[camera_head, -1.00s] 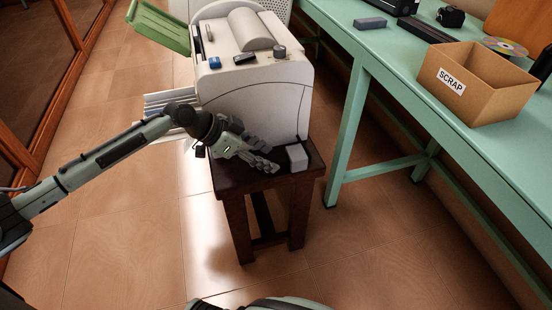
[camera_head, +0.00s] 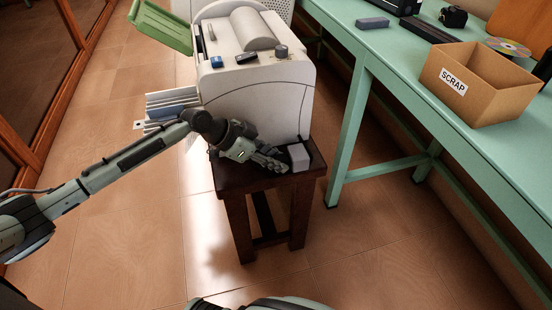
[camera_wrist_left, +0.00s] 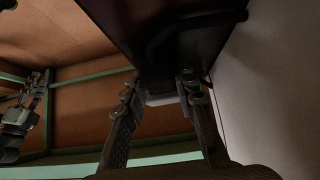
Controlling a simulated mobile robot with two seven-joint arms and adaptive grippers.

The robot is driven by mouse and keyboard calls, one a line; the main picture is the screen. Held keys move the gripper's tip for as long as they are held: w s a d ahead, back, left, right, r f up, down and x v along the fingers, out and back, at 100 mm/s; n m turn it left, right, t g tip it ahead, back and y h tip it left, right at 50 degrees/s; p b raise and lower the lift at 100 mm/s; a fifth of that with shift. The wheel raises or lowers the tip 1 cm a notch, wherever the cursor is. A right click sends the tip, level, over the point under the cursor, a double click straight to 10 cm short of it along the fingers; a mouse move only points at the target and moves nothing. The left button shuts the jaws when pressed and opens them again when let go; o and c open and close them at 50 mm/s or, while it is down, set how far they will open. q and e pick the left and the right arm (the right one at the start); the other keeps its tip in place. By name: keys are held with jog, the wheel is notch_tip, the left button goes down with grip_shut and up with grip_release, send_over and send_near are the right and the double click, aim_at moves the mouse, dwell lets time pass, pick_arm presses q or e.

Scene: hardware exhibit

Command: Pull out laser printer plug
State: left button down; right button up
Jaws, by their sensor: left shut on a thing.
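The white laser printer (camera_head: 262,100) stands on a small dark stool (camera_head: 233,183). A pale grey block (camera_head: 299,157) sits on the stool's right front part, beside the printer. My left gripper (camera_head: 284,166) is low over the stool, its fingertips close against the block's left side. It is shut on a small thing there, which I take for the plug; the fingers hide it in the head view. In the left wrist view, my left gripper's fingers (camera_wrist_left: 160,90) stand on both sides of a pale grey surface (camera_wrist_left: 163,99), and dark shadow hides the detail.
A green workbench (camera_head: 385,60) stands at the right, with a cardboard SCRAP box (camera_head: 480,85) on it. A green tray (camera_head: 160,25) sticks up at the printer's back left. The tiled floor (camera_head: 130,240) in front and left is clear.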

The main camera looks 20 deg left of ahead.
aim_at(263, 171)
jog(key=shift+d, duration=0.1)
pick_arm(q)
jog(key=s+a, duration=0.2)
jog(key=a, duration=0.1)
jog(key=shift+w, duration=0.1)
jog(key=shift+f, duration=0.1)
jog(key=c, duration=1.5)
grip_release()
jog(key=o, duration=0.3)
pick_arm(e)
jog(key=shift+w+a+f, duration=0.2)
jog(key=shift+a+f, duration=0.15)
jog(key=shift+a, duration=0.05)
jog(key=shift+d, duration=0.1)
